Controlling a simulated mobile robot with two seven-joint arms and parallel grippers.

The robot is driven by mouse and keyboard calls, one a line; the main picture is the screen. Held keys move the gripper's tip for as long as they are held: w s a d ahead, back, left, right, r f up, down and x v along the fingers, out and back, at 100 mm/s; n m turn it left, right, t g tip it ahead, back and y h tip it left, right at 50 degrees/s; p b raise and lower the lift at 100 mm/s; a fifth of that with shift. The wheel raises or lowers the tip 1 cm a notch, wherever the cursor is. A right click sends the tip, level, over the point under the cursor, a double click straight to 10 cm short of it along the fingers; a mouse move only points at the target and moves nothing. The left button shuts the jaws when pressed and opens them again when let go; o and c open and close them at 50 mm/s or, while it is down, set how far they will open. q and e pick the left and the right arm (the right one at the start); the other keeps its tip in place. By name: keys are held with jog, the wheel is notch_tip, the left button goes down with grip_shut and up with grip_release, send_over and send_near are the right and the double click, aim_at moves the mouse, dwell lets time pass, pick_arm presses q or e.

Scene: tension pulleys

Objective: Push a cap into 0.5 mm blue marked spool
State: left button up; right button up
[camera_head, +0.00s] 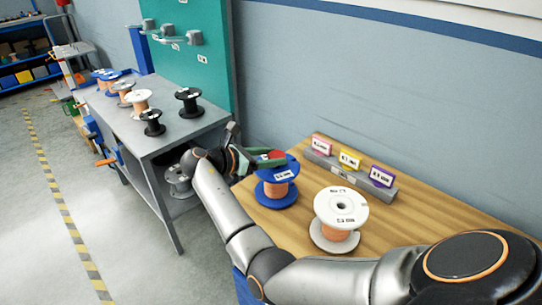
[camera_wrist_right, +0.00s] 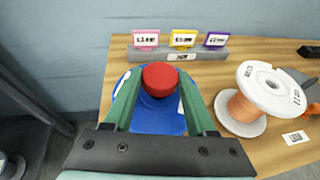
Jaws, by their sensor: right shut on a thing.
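The blue spool (camera_head: 272,201) with orange winding and a white label stands upright on the wooden table, near its left edge. Its blue flange (camera_wrist_right: 155,122) also shows below my fingers in the right wrist view. My right gripper (camera_head: 270,157) is over this spool, its green fingers shut on a red cap (camera_wrist_right: 160,76). The cap (camera_head: 278,154) is over the top flange; I cannot tell whether it touches the spool or sits in its hole, which is hidden. My left gripper is not in view.
A white spool (camera_head: 340,207) with orange winding stands close to the right of the blue one. A grey holder (camera_head: 348,176) with pink, yellow and purple tags lies behind. A grey bench (camera_head: 180,131) with several spools stands to the left.

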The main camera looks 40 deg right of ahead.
jog(key=shift+f, duration=0.2)
jog(key=shift+f+b, duration=0.35)
jog(key=shift+f, duration=0.65)
